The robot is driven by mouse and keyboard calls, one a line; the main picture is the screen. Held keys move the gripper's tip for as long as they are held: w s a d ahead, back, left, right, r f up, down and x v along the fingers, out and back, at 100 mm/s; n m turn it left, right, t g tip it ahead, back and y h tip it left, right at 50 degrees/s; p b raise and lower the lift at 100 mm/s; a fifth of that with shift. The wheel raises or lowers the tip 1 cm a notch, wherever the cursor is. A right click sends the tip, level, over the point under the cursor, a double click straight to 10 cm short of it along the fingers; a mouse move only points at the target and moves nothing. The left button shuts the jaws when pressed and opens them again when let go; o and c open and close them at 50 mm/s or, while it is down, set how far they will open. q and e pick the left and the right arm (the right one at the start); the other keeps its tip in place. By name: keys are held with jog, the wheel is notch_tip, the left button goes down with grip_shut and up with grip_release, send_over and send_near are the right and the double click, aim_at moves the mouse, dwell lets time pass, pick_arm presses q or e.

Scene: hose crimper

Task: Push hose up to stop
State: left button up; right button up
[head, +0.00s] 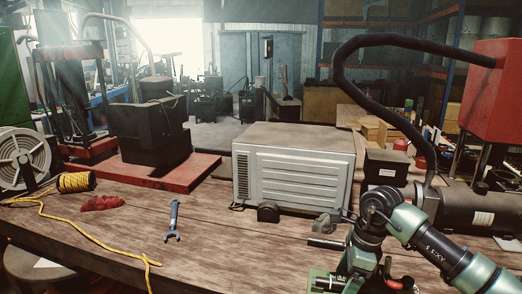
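A thick black hose (400,41) shows in the head view at the right. It leaves the side of a red box (491,86), arcs left, bends down and runs back right towards a dark cylindrical machine (465,206) on the bench. No stop and no crimping opening can be made out. The jointed arm comes in from the lower right, but no gripper fingers can be made out on it. My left gripper is not in view.
A grey metal case (297,165) stands mid-bench. A blue wrench (173,220), a red cloth-like lump (102,202) and a yellow rope spool (76,182) lie to the left. A dark machine (150,133) stands on a red base. The wooden bench (215,262) is clear at front centre.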

jog(key=shift+r, duration=0.1)
jog(key=shift+r+p, duration=2.45)
jog(key=shift+r, duration=2)
jog(key=shift+f, duration=0.15)
